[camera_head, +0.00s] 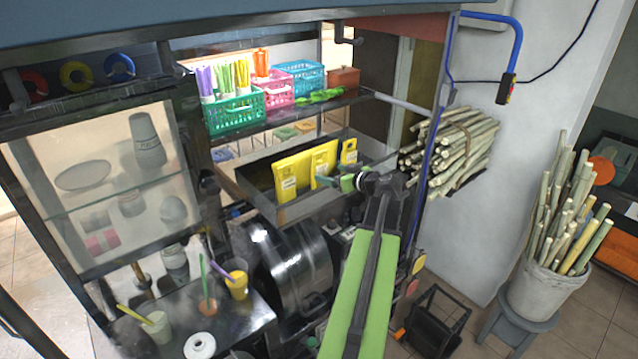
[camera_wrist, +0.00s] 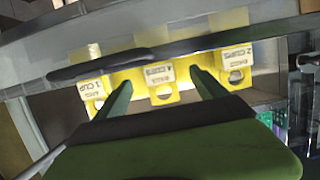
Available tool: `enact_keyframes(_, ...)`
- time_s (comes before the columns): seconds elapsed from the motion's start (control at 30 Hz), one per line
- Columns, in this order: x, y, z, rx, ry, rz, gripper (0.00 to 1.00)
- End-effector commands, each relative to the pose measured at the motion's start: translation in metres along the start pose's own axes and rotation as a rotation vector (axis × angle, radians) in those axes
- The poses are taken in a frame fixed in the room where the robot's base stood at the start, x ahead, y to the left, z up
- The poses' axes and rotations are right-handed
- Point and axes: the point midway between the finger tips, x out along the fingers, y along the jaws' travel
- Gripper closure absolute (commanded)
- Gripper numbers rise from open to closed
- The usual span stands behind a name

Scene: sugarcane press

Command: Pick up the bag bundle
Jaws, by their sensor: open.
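Three yellow bag bundles sit in a dark tray (camera_head: 262,188) on the machine: a left bundle (camera_head: 289,173), a middle bundle (camera_head: 322,163) and a right bundle (camera_head: 350,151). In the wrist view they show as a bundle marked 1 cup (camera_wrist: 95,92), a central bundle that seems marked 4 cups (camera_wrist: 161,83) and one marked 2 cups (camera_wrist: 236,66). My gripper (camera_head: 342,183) is open beside the tray's right part. In the wrist view the green fingers of my gripper (camera_wrist: 161,86) stand either side of the central bundle, with nothing held. I cannot tell whether they touch it.
Above the tray is a shelf with a green basket (camera_head: 235,112), a pink basket (camera_head: 281,88) and a blue basket (camera_head: 300,77). A black drum (camera_head: 290,262) lies below. Sugarcane bundles (camera_head: 450,150) stick out at right. Drinks cups (camera_head: 237,285) stand lower left.

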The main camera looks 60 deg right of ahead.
Motion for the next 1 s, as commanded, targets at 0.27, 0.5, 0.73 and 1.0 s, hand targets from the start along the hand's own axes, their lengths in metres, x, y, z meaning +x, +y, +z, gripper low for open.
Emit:
enact_keyframes(0.27,0.027,-0.003,-0.001,-0.002,0.000,-0.003,0.18)
enact_keyframes(0.5,0.049,0.000,0.002,-0.002,-0.001,-0.006,0.18)
enact_keyframes(0.73,0.080,0.001,0.001,-0.002,-0.001,-0.006,0.18)
enact_keyframes(1.0,0.079,0.000,0.000,-0.002,-0.001,-0.005,0.31)
